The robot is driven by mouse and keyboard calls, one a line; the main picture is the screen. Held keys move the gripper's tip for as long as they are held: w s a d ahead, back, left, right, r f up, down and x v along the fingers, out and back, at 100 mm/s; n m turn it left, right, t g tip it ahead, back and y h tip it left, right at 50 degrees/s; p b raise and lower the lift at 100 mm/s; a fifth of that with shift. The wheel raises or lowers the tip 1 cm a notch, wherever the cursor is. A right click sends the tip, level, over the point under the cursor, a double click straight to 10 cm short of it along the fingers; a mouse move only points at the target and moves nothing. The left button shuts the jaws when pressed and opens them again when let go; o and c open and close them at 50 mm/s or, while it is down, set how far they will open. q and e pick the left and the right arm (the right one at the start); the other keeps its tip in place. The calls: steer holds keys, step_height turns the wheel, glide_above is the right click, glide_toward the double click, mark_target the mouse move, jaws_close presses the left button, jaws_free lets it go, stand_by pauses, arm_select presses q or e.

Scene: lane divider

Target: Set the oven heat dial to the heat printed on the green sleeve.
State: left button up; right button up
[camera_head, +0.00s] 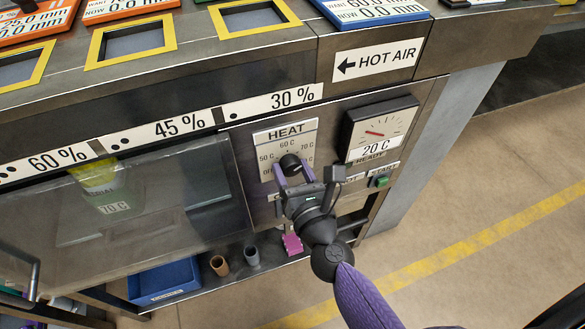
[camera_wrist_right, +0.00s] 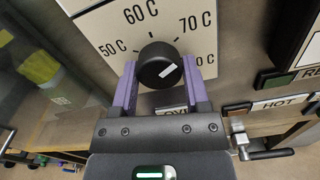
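The black heat dial (camera_head: 290,164) sits on the HEAT plate (camera_head: 286,137), which is marked 50 C, 60 C, 70 C and more. In the right wrist view, the dial (camera_wrist_right: 160,66) has a white mark right of its middle, slanting up to the right. My right gripper (camera_head: 291,170) has its purple fingers (camera_wrist_right: 160,82) on both sides of the dial, at or very near its edges; whether they press on it is unclear. The green sleeve (camera_head: 112,196) is behind the glass at left and reads 70 C. My left gripper is not identifiable.
A gauge (camera_head: 379,130) reading 20 C and a green START button (camera_head: 382,181) are right of the dial. Below stand a brown cup (camera_head: 219,265), a grey cup (camera_head: 251,256), a pink block (camera_head: 292,243) and a blue tray (camera_head: 163,281). Floor is open at right.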

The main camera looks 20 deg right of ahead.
steer(key=o, duration=0.3)
arm_select(q)
steer(key=shift+s, duration=0.15)
arm_select(e)
steer(key=shift+o, duration=0.2)
arm_select(q)
steer(key=shift+s+f+b, duration=0.15)
steer(key=shift+f+b, duration=0.55)
steer(key=shift+b, duration=0.05)
steer(key=shift+s+f+b, duration=0.1)
steer(key=shift+f+b, duration=0.6)
steer(key=shift+b, duration=0.05)
arm_select(e)
steer(key=s, duration=1)
steer(key=shift+d, duration=0.2)
arm_select(q)
steer(key=shift+s, duration=0.1)
